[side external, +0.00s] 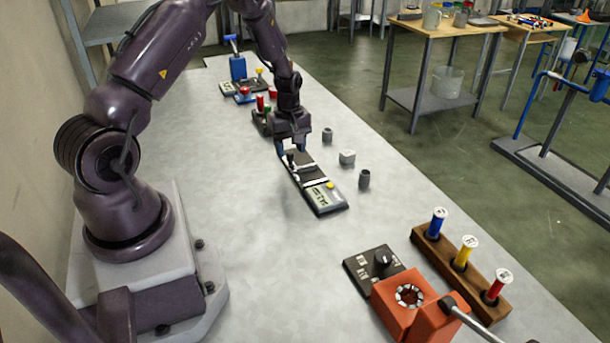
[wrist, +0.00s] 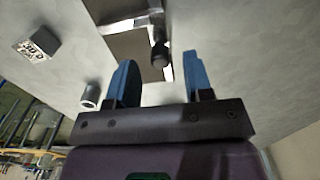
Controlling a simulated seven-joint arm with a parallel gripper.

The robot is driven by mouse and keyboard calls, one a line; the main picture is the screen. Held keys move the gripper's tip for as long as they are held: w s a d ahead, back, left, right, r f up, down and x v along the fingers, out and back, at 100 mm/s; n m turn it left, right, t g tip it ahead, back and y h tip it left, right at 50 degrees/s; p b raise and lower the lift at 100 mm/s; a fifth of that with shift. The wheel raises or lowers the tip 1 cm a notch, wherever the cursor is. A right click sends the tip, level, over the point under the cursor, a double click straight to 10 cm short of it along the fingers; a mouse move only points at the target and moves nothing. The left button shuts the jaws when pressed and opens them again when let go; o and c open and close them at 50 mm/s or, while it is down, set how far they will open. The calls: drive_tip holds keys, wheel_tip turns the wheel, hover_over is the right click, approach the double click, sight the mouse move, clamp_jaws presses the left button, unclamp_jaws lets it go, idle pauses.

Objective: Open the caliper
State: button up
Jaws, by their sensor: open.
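The caliper (side external: 324,196) is a dark, flat device with a lit display, a yellow button and pale metal jaws. It lies on the grey table below my arm. My gripper (side external: 293,150) points down over its far end, with its blue fingers apart and empty. In the wrist view, the caliper (wrist: 134,44) shows in part beyond the fingers. Its dark upright knob (wrist: 160,54) appears between the two fingers of my gripper (wrist: 160,62). I cannot tell whether the fingers touch the knob. The display is out of the wrist view.
A grey cylinder (side external: 328,134), a small block (side external: 347,157) and another cylinder (side external: 364,179) stand right of the caliper. An orange device (side external: 400,300) and a wooden rack (side external: 437,257) with colored spools are nearer the camera. A blue-handled device (side external: 238,67) stands farther back. Table left of the caliper is clear.

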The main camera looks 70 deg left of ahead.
sight(290, 153)
drive_tip(key=shift+r, duration=2.05)
